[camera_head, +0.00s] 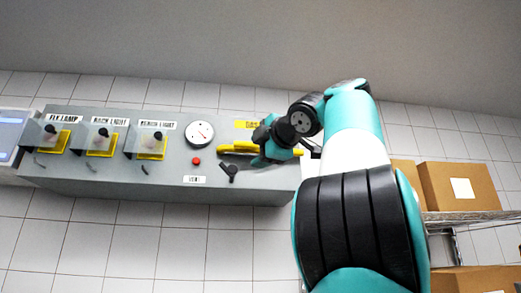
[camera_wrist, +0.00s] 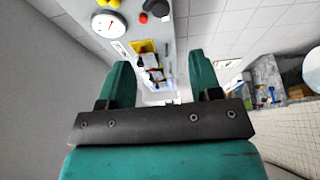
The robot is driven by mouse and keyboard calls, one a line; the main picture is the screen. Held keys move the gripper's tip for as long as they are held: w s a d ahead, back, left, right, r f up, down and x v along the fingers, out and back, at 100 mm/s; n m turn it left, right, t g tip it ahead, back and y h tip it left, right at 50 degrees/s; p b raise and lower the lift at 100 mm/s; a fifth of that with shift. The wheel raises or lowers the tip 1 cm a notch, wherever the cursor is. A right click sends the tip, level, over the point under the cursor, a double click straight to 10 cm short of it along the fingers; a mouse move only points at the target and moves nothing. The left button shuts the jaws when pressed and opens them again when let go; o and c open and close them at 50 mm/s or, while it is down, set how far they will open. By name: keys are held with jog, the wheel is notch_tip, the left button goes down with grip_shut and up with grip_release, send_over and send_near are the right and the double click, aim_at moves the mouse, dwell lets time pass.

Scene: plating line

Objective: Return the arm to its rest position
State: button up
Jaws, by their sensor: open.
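My arm reaches up from the lower right in the head view and bends left, so that its wrist is in front of the right part of a grey control panel (camera_head: 80,180). My gripper (camera_wrist: 160,75) shows in the wrist view with two teal fingers apart and nothing between them. In the head view the gripper (camera_head: 268,148) is small and partly hidden by the wrist, close to a yellow handle (camera_head: 236,148). I cannot tell from these views whether it touches the handle.
The panel carries labelled switches on yellow plates (camera_head: 100,143), a round gauge (camera_head: 200,134), a red button (camera_head: 197,161) and a black lever (camera_head: 229,171). Cardboard boxes (camera_head: 458,187) sit on a rack (camera_head: 470,216) at right. A screen (camera_head: 10,135) stands at far left.

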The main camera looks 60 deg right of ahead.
jog(key=shift+f, duration=0.1)
dwell(0.4)
jog(key=w+a+f+m+g+y+b, duration=0.1)
jog(key=w+a+f+m+y+b, duration=0.25)
jog(key=f, duration=0.55)
jog(key=w+a+f+y+b, duration=0.15)
jog(key=w+f+y, duration=0.25)
jog(key=w+f, duration=0.45)
jog(key=w+a+f+m+g+y+b, duration=0.1)
jog(key=a+f+g+y, duration=0.1)
jog(key=a+f, duration=0.55)
jog(key=w+a+f+m+g+y+b, duration=0.15)
jog(key=a+f, duration=0.25)
jog(key=f, duration=0.6)
jog(key=s+a+f+g+y+b, duration=0.1)
jog(key=s+a+f+g, duration=0.2)
jog(key=a+f, duration=0.4)
jog(key=s+a+f+g+y+b, duration=0.15)
jog(key=a+f, duration=0.25)
jog(key=f, duration=0.5)
jog(key=s+a+f+g+h+b, duration=0.1)
jog(key=s+a+f+g+b, duration=0.2)
jog(key=s+a+f+g, duration=0.4)
jog(key=s+f, duration=0.9)
jog(key=shift+s+f, duration=0.25)
jog(key=shift+f, duration=0.1)
